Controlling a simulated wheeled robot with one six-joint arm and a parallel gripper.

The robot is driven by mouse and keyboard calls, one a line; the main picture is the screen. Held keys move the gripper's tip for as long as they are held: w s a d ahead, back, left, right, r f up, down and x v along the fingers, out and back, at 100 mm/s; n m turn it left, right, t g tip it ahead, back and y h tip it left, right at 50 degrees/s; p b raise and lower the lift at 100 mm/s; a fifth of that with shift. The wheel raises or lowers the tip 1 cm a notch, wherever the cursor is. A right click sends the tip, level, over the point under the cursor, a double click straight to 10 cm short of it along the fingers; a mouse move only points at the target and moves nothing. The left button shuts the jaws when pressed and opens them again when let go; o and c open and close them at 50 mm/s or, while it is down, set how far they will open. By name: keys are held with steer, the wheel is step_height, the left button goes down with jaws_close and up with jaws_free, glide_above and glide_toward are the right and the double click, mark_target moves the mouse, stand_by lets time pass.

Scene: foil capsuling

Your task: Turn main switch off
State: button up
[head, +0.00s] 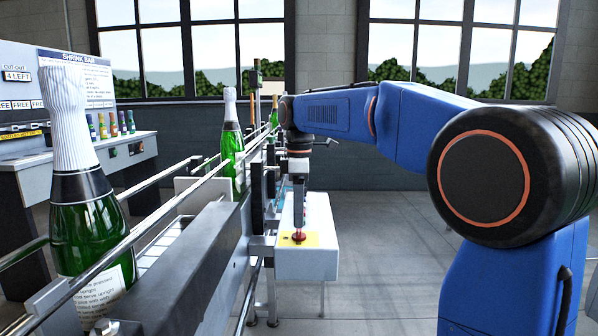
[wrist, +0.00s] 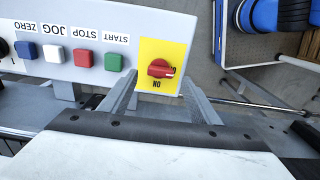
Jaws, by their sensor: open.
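The main switch is a red rotary knob (wrist: 160,69) on a yellow plate (wrist: 148,48) at one end of a light control box. In the wrist view its lettering is upside down, with "ON" below the knob. A white mark is on the knob's right side; lettering there is partly covered. My gripper (wrist: 160,82) is open, its two grey fingers apart on either side of the knob's lower part. In the head view my gripper (head: 299,222) points down just above the red knob (head: 299,237). I cannot tell whether the fingers touch it.
The box (head: 307,262) also carries green START (wrist: 114,62), red STOP (wrist: 84,58), white JOG and blue ZERO buttons beside the switch. A conveyor with rails and green bottles (head: 85,225) runs along its left. Open floor (head: 385,250) lies right of the box.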

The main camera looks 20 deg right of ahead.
step_height(320, 180, up, 13)
steer(key=shift+r, duration=0.2)
stand_by(0.4)
